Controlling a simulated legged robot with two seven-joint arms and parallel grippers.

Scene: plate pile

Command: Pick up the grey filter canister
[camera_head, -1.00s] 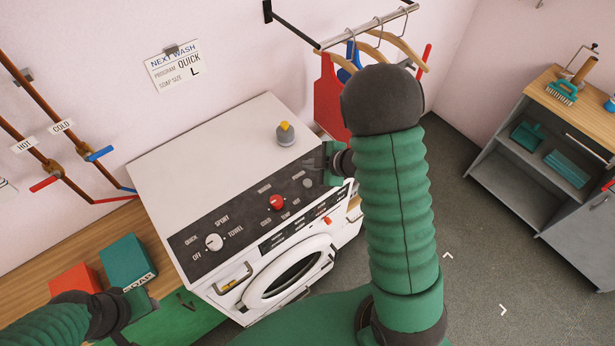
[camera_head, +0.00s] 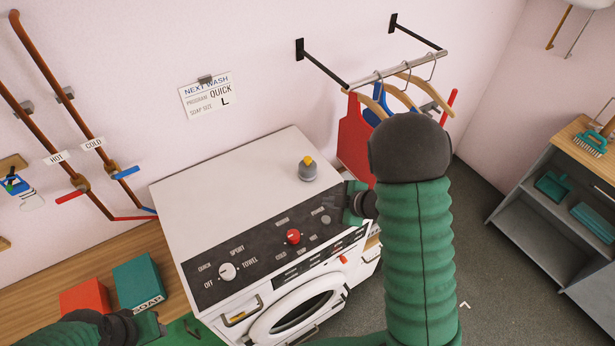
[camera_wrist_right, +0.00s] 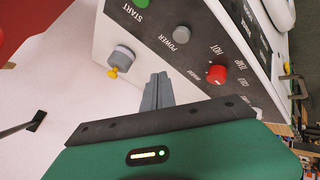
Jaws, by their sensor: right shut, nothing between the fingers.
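The grey filter canister (camera_head: 308,171) has a yellow knob. It stands upright on the white washing machine's top (camera_head: 235,175), near the right end behind the control panel. It also shows in the right wrist view (camera_wrist_right: 121,58). My right gripper (camera_head: 345,196) is just right of the canister and nearer to me, by the panel's right end, apart from it. Its grey fingers (camera_wrist_right: 158,88) are shut and empty in the wrist view, beside the canister. My left gripper (camera_head: 190,328) is low at the left, in front of the soap boxes; its fingers are too small to read.
The dark control panel (camera_head: 270,245) carries a white dial (camera_head: 227,272) and a red dial (camera_head: 293,237). A red apron (camera_head: 356,140) hangs on a rail right of the machine. A teal box (camera_head: 137,283) and a red box (camera_head: 84,297) stand on the wooden counter. The machine top is otherwise clear.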

